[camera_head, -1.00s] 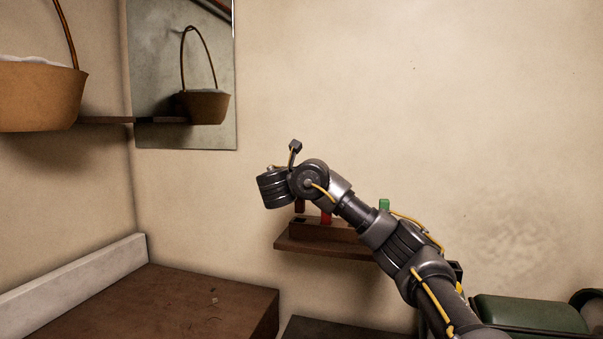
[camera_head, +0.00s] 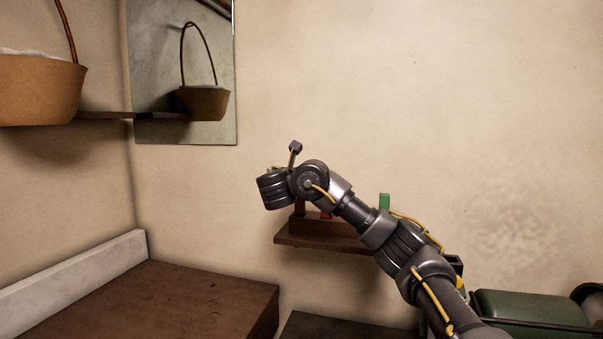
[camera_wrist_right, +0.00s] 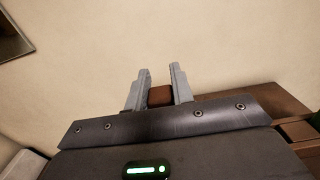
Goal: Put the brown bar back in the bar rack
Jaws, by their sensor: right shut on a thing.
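My right gripper (camera_wrist_right: 159,70) is shut on the brown bar (camera_wrist_right: 160,95), which shows between its two grey fingers in the right wrist view. In the head view my right wrist hides the fingers. A brown upright piece (camera_head: 299,207) shows just below the wrist; I cannot tell whether it is the held bar. The bar rack (camera_head: 340,227) is a low brown block on a small wall shelf (camera_head: 300,241), partly behind my arm. A red bar (camera_head: 325,215) and a green bar (camera_head: 384,201) stand at it. My left gripper is not in view.
A brown bench top (camera_head: 170,305) with a pale upstand (camera_head: 70,275) lies at lower left. A basket (camera_head: 40,90) is at upper left, beside a wall mirror (camera_head: 160,70). A green rounded object (camera_head: 525,312) is at lower right. The wall above the arm is clear.

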